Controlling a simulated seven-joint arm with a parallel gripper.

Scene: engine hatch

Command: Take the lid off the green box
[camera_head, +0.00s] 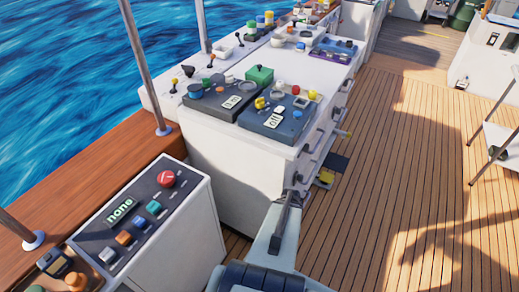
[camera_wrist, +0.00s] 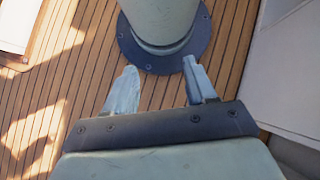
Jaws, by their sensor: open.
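The green box (camera_head: 259,76) is a small block on top of the white console, near the middle of the head view. A lighter green top shows on it, seemingly its lid and seated flat, but it is too small to make out the seam. It does not show in the wrist view. My gripper (camera_wrist: 159,66) is open in the wrist view, its two pale fingers apart with nothing held between them. It points down toward the wooden deck, away from the green box. In the head view my arm comes in at the bottom, in front of the console.
Dark control panels (camera_head: 273,118) with knobs and buttons flank the green box closely. A lower white cabinet (camera_head: 190,225) with a red button stands at front left. Handles jut from the console's right side. The wooden deck (camera_head: 400,180) on the right is largely clear.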

